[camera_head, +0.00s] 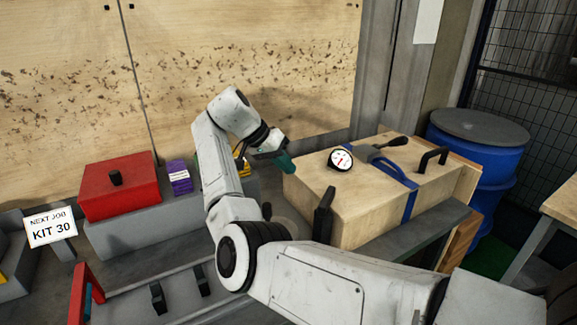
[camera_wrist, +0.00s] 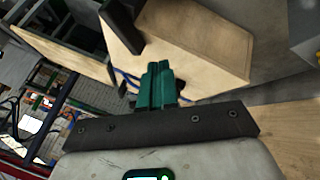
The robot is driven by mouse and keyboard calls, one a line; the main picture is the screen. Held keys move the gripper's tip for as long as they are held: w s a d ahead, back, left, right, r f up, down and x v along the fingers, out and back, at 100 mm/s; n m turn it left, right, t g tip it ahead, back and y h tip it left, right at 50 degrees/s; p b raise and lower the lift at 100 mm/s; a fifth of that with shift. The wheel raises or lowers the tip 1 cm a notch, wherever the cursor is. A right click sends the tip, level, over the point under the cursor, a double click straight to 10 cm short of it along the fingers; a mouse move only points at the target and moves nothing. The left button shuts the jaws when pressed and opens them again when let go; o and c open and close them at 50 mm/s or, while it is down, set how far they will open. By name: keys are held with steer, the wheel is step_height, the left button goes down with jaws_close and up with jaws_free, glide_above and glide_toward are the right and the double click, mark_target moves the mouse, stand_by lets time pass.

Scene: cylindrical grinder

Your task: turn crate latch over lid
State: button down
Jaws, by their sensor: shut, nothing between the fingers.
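The pale wooden crate (camera_head: 291,203) stands at the right of the head view with its lid (camera_head: 312,176) down. A dark upright bar (camera_head: 324,212) at the crate's front side looks like the latch; it stands up past the lid's edge. A similar dark bar (camera_wrist: 121,27) shows against the wood in the wrist view. My gripper (camera_head: 287,163) is at the crate's far left corner, apart from the dark bar. Its teal fingers (camera_wrist: 159,80) are shut together with nothing between them. Whether they touch the crate is unclear.
A dial gauge (camera_head: 340,159), a dark-handled tool (camera_head: 383,148), a blue strap (camera_head: 410,195) and a black handle (camera_head: 432,158) are on the lid. A red box (camera_head: 120,192) and a purple box (camera_head: 179,177) stand left. A blue drum (camera_head: 480,150) stands behind right.

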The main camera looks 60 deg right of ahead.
mark_target(327, 201)
steer(key=s+d+f+p, duration=0.2)
steer(key=s+d+f, duration=0.1)
steer(key=s+f, duration=0.3)
steer(key=shift+s+d+p, duration=0.25)
steer(key=shift+s+p, duration=0.15)
steer(key=shift+s, duration=0.25)
steer(key=shift+f, duration=0.1)
steer(key=shift+s+d+p, duration=0.4)
steer(key=shift+s+p, duration=0.15)
steer(key=shift+s, duration=0.3)
steer(key=shift+w+a, duration=0.1)
